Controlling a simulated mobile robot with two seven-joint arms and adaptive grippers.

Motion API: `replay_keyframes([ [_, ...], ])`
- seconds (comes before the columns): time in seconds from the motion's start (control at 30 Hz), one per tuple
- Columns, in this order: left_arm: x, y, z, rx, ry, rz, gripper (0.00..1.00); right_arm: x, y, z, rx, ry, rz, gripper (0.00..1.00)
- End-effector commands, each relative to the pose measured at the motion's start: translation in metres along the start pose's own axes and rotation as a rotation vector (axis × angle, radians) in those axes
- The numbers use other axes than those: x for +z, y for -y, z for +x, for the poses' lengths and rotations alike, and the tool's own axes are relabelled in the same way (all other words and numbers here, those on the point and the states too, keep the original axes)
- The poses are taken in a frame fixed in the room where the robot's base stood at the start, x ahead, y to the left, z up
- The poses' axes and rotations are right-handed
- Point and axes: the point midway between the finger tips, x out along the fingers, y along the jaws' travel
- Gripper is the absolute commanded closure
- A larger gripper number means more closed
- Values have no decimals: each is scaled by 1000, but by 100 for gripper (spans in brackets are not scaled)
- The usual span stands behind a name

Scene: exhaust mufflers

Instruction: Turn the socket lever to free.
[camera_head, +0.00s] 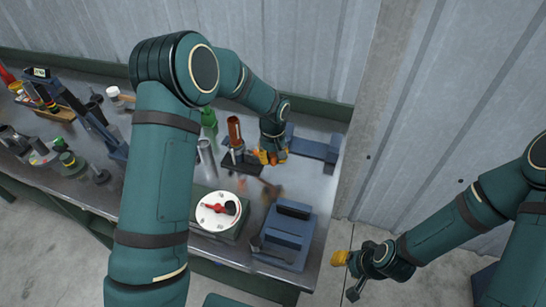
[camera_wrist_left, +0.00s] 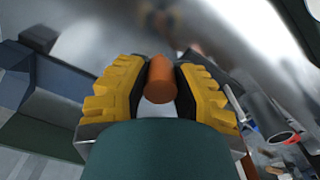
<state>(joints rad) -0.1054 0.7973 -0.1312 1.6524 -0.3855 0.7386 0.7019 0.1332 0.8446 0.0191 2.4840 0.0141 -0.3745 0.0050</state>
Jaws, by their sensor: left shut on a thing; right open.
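My left gripper (camera_head: 270,157) is over the right part of the bench. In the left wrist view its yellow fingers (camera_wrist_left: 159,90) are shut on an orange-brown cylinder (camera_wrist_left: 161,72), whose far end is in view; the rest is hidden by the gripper. I cannot tell whether this cylinder is the socket lever. A white round dial with a red lever-like pointer (camera_head: 229,208) sits on a green block nearer the bench front, apart from the gripper. My right gripper (camera_head: 345,272) is open and empty, off the bench at the right.
A blue block-shaped fixture (camera_head: 288,232) stands right of the dial. A brown cylinder (camera_head: 235,131) stands on a dark base left of my left gripper, near a grey tube (camera_head: 207,158). Several tools crowd the left bench.

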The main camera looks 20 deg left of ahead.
Motion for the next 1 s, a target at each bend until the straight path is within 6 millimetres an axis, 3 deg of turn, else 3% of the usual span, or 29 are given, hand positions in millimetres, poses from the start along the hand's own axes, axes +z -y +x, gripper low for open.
replay_keyframes([
  [0.37,9,12,1,0,-1,163,100,0,-1,4,1,0,0,53],
  [1.0,27,63,1,-1,2,755,100,1,-2,8,2,0,0,53],
])
